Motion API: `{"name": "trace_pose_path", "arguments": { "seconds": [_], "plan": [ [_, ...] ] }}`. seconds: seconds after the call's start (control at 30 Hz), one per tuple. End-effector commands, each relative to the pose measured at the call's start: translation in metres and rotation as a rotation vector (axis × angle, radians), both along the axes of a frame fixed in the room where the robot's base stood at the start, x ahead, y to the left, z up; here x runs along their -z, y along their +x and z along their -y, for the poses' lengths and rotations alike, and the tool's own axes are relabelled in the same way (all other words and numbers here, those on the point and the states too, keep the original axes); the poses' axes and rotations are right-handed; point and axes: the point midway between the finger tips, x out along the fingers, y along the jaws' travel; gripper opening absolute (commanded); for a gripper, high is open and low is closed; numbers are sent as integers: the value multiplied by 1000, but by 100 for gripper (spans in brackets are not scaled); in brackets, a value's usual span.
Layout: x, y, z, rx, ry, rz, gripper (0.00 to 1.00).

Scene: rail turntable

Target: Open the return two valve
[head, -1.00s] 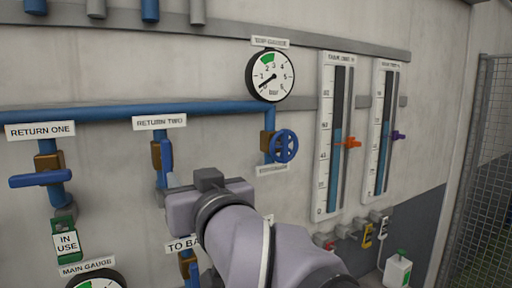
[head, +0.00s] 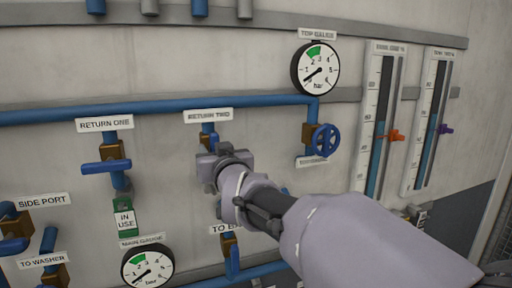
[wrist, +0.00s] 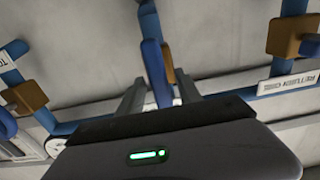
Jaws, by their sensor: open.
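The "RETURN TWO" label (head: 208,115) sits on the blue horizontal pipe in the head view. Below it are the valve's blue pipe (head: 208,128) and brass body (head: 204,142), mostly hidden behind my gripper (head: 207,165). In the wrist view, a long blue lever (wrist: 154,68) lies roughly in line with its pipe, with a strip of brass body (wrist: 167,62) behind it. My gripper (wrist: 159,84) is open, one finger on each side of the lever. I cannot tell whether either finger touches it.
Left of it, the return one valve has a crosswise blue lever (head: 106,168) and a green "IN USE" tag (head: 125,218) below. A blue handwheel (head: 325,140) and the top gauge (head: 316,67) are at right. The main gauge (head: 148,266) is below left.

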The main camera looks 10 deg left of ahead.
Motion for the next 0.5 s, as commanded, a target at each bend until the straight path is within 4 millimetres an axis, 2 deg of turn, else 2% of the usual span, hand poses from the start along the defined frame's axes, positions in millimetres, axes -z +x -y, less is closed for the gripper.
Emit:
{"name": "trace_pose_path", "arguments": {
  "seconds": [0.07, 0.2, 0.27, 0.5],
  "plan": [
    [0, 0, 0, 0, 0, 0, 38],
    [0, 0, 0, 0, 0, 0, 10],
    [0, 0, 0, 0, 0, 0, 0],
    [5, 0, 1, 1, 27, -13, 0]
  ]
}}
